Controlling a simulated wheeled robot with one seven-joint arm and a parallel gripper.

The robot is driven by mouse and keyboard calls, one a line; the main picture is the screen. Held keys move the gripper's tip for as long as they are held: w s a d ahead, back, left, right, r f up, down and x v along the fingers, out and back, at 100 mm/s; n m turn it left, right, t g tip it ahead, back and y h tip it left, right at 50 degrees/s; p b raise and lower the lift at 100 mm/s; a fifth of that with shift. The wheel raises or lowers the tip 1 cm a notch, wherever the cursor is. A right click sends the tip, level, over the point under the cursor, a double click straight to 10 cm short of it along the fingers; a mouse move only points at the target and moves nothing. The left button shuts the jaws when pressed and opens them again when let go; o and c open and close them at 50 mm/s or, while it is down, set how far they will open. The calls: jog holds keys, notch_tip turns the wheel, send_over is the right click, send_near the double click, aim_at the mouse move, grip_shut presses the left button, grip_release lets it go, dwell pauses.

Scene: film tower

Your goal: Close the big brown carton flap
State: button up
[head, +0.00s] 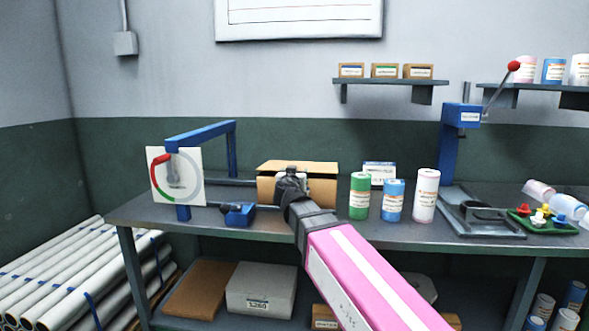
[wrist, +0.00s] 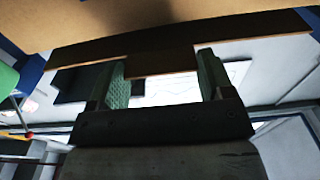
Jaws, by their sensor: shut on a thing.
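The big brown carton (head: 322,190) stands on the grey bench in the middle of the head view. Its flap (head: 297,167) shows at the top; my wrist partly hides the carton's front. In the wrist view the flap's dark brown edge (wrist: 245,40) runs across the top, with a tab reaching down between my fingers. My gripper (wrist: 162,66) is shut on this tab, one green-padded finger at each side. In the head view my gripper (head: 291,177) is at the carton's front. How far the flap is folded is hard to tell.
Green (head: 359,196), blue (head: 393,200) and white (head: 425,196) cans stand right of the carton. A blue frame with a dial plate (head: 177,176) stands left of it. A blue lever press (head: 460,130) is further right. Small boxes sit on a wall shelf (head: 390,82) above.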

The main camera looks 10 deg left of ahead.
jog(key=shift+f, duration=0.2)
jog(key=o, duration=1.3)
